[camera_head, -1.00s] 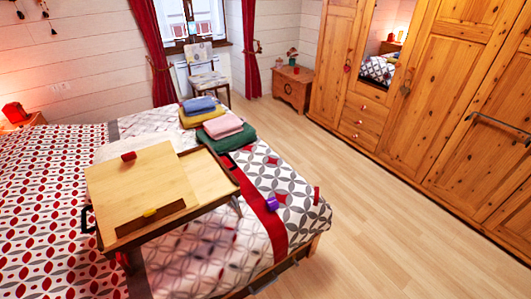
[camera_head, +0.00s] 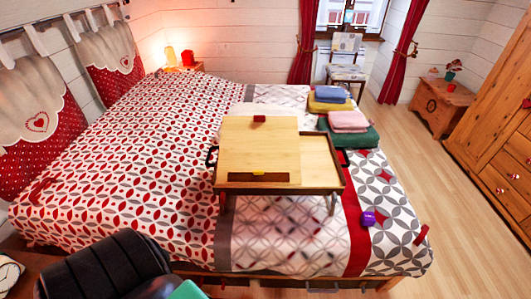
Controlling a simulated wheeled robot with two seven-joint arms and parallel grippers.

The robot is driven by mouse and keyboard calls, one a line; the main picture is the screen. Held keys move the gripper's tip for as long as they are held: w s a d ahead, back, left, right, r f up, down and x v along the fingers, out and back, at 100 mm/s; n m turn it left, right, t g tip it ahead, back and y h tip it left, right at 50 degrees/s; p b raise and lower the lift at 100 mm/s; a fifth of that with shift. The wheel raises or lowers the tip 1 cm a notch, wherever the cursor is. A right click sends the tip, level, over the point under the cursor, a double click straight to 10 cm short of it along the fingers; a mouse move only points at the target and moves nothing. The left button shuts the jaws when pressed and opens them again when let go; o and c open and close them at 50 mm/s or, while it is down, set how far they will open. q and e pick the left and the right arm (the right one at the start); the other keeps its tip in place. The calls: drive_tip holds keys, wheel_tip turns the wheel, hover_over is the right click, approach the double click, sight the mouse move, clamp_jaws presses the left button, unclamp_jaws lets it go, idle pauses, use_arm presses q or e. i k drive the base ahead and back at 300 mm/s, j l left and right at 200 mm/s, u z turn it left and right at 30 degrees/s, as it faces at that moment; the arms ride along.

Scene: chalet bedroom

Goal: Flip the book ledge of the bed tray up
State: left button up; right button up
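The wooden bed tray (camera_head: 318,160) stands on its legs on the bed, near the foot end, with its broad light panel (camera_head: 258,145) facing up. The book ledge (camera_head: 245,178) is a dark brown strip along the panel's near edge. A small yellow piece (camera_head: 258,173) sits at the middle of the ledge, and a small red piece (camera_head: 259,119) sits at the panel's far edge. The ledge looks low against the panel, but its exact angle is hard to tell. Neither of my grippers is in view, and nothing touches the tray.
Folded cloths (camera_head: 350,122) lie on the bed right of the tray. A purple object (camera_head: 368,219) and a red one (camera_head: 421,235) lie near the bed's right corner. A black ribbed object (camera_head: 105,268) fills the lower left. Bare floor (camera_head: 480,230) lies right of the bed.

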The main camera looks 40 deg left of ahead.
sight(254, 176)
drive_tip(key=u, duration=0.4)
drive_tip(key=j+u, duration=0.1)
drive_tip(key=u, duration=0.3)
drive_tip(key=i+u, duration=0.1)
drive_tip(key=u, duration=0.3)
drive_tip(key=l, duration=0.7)
drive_tip(key=i+l, duration=0.15)
drive_tip(key=l, duration=1.25)
drive_tip(key=i+z, duration=0.05)
